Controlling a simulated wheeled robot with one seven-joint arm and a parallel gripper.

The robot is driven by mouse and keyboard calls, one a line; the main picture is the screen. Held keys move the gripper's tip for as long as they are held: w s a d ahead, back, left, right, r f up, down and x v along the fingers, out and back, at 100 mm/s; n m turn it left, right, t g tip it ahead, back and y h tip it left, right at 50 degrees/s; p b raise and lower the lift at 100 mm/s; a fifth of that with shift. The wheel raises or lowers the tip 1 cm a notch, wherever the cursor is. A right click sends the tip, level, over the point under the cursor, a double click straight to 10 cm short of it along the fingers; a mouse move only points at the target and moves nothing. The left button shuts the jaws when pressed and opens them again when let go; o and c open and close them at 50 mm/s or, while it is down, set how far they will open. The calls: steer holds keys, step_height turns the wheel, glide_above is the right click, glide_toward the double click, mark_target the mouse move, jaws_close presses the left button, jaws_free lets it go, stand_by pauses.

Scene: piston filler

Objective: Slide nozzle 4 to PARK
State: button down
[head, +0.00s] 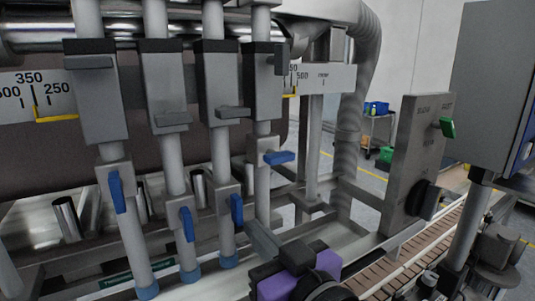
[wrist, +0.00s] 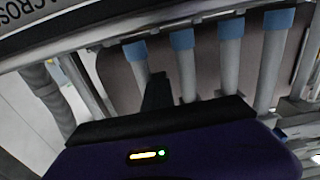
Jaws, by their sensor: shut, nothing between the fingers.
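A row of vertical grey nozzles hangs from a rail; I see no numbers on them. The rightmost nozzle (head: 264,90), which I take as nozzle 4, has a grey block, a dark latch (head: 281,60) and a sideways blue lever (head: 279,157). The other blue levers hang down. My gripper (head: 262,238), with a purple body, is low in front of the rightmost nozzle and hides its lower end. Its black fingertip (wrist: 156,90) also shows in the wrist view, shut and empty, near blue nozzle tips (wrist: 182,38). I cannot tell whether it touches a nozzle.
A scale plate (head: 328,77) with a yellow pointer stands right of the nozzles; another scale (head: 30,93) is at left. A conveyor (head: 400,262) runs below right.

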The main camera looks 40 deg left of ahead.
steer(key=shift+w+d, duration=0.35)
steer(key=shift+w, duration=0.45)
steer(key=shift+w+d+b, duration=0.1)
steer(key=shift+w+b, duration=0.2)
steer(key=shift+b, duration=0.05)
steer(key=shift+w+d+b, duration=0.25)
steer(key=shift+w, duration=0.4)
steer(key=shift+w+d+b, duration=0.25)
steer(key=shift+w+d, duration=0.05)
steer(key=shift+w, duration=0.3)
steer(key=shift+w+d+b, duration=0.25)
steer(key=shift+w, duration=0.4)
steer(key=shift+s+a, duration=0.1)
steer(key=shift+s, duration=0.1)
steer(key=shift+s+a, duration=0.15)
steer(key=shift+s, duration=0.4)
steer(key=v, duration=0.8)
steer(key=shift+a, duration=0.1)
stand_by(0.3)
